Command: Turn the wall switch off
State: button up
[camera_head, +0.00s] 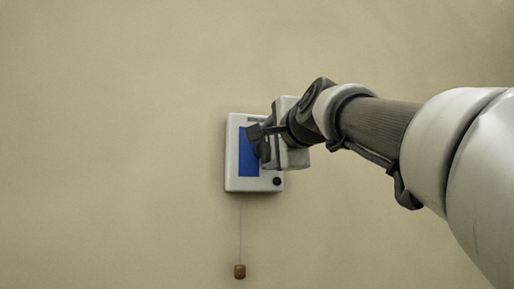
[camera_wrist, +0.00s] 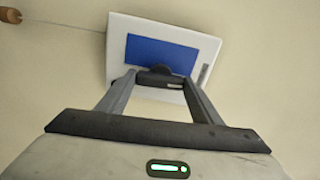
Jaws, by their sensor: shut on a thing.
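The wall switch (camera_head: 233,178) is a white box with a blue face (camera_head: 246,160), fixed to the wall in the head view. In the wrist view the white box (camera_wrist: 120,40) and blue face (camera_wrist: 160,50) fill the upper middle. My gripper (camera_head: 259,140) is at the right part of the box's front and hides some of it. In the wrist view its fingertips (camera_wrist: 160,80) close in at a dark rounded part (camera_wrist: 156,69) at the blue face's edge, which looks like the switch's knob. How that part is set is hidden.
A thin cord hangs below the box with a brown bead (camera_head: 239,271) at its end; the bead also shows in the wrist view (camera_wrist: 10,15). A small black button (camera_head: 277,181) is at the box's lower right corner. The wall around is bare.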

jog(key=n+b, duration=0.1)
jog(key=n, duration=0.4)
jog(key=shift+b, duration=0.3)
jog(key=n+b, duration=0.1)
jog(key=n, duration=0.2)
jog(key=shift+n, duration=0.3)
jog(key=n+b, duration=0.1)
jog(key=n, duration=0.3)
jog(key=shift+r+n+b, duration=0.1)
jog(key=shift+n+b, duration=0.45)
jog(key=shift+n, duration=1.75)
jog(key=o, duration=1.1)
jog(key=shift+c, duration=0.2)
